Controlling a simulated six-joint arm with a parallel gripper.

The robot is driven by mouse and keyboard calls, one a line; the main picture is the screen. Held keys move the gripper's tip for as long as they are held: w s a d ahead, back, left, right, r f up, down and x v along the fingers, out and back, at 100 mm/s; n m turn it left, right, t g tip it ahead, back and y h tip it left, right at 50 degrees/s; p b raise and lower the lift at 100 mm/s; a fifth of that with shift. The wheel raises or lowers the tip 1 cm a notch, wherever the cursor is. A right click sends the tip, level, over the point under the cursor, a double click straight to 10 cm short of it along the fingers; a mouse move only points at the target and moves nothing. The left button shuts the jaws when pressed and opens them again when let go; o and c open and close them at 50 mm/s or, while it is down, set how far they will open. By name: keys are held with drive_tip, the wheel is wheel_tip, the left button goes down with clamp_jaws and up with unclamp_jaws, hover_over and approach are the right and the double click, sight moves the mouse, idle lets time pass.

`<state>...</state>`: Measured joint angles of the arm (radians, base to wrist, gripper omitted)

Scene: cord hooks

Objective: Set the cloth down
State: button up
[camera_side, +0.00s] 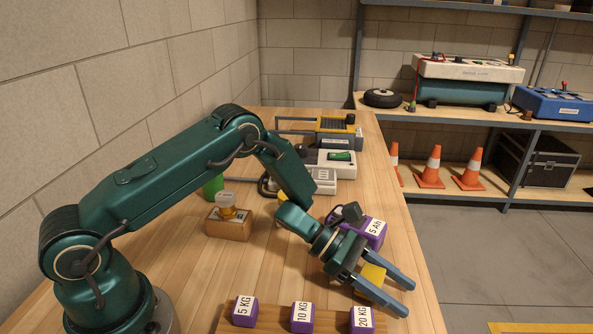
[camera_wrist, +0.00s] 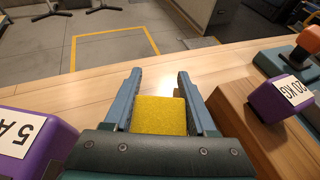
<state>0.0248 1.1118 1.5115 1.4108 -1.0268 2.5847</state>
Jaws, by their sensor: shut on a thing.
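The cloth (camera_side: 373,274) is a small yellow folded pad. In the wrist view the cloth (camera_wrist: 160,115) sits between the two blue-grey fingers, close to the palm. My gripper (camera_side: 408,299) is shut on it, with the finger tips reaching past it toward the bench's right edge. The gripper also shows in the wrist view (camera_wrist: 159,76). The cloth's underside is hidden, and I cannot tell whether it touches the wooden bench (camera_side: 265,270).
Purple weights marked 5 KG (camera_side: 245,311), 10 KG (camera_side: 303,317) and 20 KG (camera_side: 361,320) stand on a wooden block in front. A purple 5 Ah battery (camera_side: 372,231) is just behind the gripper. A wooden holder (camera_side: 228,223) stands left; instruments line the back.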

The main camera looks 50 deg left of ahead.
drive_tip(key=shift+f, duration=0.1)
drive_tip(key=shift+f, duration=0.15)
drive_tip(key=o, duration=1.4)
drive_tip(key=shift+c, duration=0.2)
drive_tip(key=shift+r, duration=0.3)
drive_tip(key=v, duration=1.2)
